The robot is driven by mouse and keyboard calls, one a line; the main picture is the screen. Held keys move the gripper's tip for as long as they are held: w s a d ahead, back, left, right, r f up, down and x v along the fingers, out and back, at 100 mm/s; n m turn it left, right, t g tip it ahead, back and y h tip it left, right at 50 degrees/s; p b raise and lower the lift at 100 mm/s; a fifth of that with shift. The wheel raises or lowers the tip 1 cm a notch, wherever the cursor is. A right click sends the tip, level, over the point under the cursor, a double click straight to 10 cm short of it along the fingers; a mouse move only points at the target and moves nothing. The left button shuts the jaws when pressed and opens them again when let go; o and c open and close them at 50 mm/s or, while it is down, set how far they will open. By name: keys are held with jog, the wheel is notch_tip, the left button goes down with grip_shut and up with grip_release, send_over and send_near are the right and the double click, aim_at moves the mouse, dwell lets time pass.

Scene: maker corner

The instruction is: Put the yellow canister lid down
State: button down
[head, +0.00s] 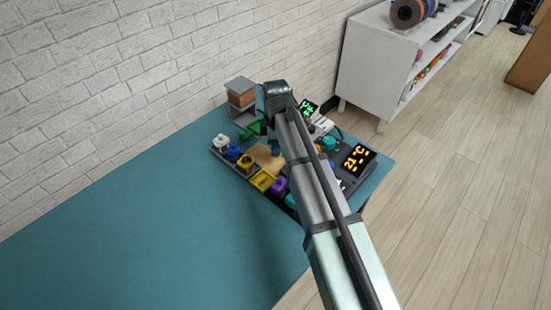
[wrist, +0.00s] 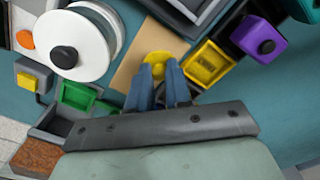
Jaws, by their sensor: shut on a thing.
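My gripper (wrist: 160,74) points down over the work area, its two blue fingers shut on the yellow canister lid (wrist: 157,58). Only a small rounded part of the lid shows between and beyond the fingertips in the wrist view. In the head view my gripper (head: 273,149) is partly covered by my arm, and I cannot make out the lid there. The lid is over or close to a tan board (wrist: 130,62); I cannot tell whether it touches. The board also shows in the head view (head: 264,157).
A square yellow container (wrist: 207,66) stands close right of the fingers, with a purple one (wrist: 258,38) beyond. A large white round piece (wrist: 96,30) and a green bin (wrist: 77,95) are left. Lit displays (head: 357,158) stand right. The teal table (head: 150,235) is clear at front left.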

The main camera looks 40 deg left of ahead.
aim_at(276, 165)
jog(key=shift+f, duration=2.85)
jog(key=c, duration=1.1)
grip_release()
jog(key=shift+f, duration=0.1)
jog(key=shift+o, duration=0.2)
notch_tip(276, 165, up, 12)
jog(key=shift+r, duration=0.15)
